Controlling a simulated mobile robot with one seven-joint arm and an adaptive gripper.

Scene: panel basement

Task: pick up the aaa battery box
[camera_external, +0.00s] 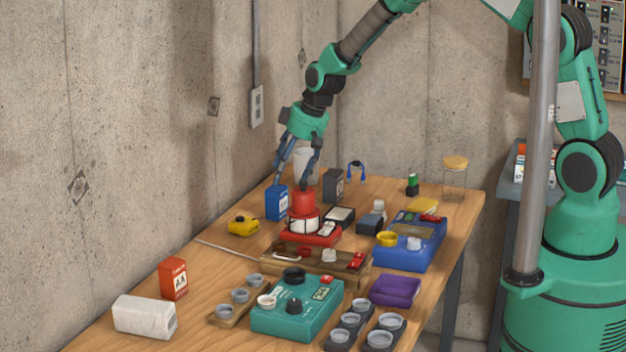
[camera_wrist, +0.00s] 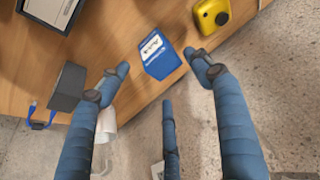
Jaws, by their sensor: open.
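A small upright blue box (camera_external: 276,203) with a white label stands near the far left edge of the table; its lettering is too small to read surely, but it looks like the aaa battery box. In the wrist view the blue box (camera_wrist: 161,54) lies between and just beyond my fingertips. My gripper (camera_external: 291,180) is open above and around the box's level, fingers pointing down. In the wrist view my gripper (camera_wrist: 160,72) shows three spread blue fingers with nothing between them. I cannot tell whether a finger touches the box.
A yellow device (camera_external: 243,226) sits left of the box, a red object (camera_external: 303,202) right, and a dark box (camera_external: 333,186) behind right. A white cylinder (camera_external: 306,165) stands behind my fingers. A red AA box (camera_external: 173,278) is nearer the front. The wall is close on the left.

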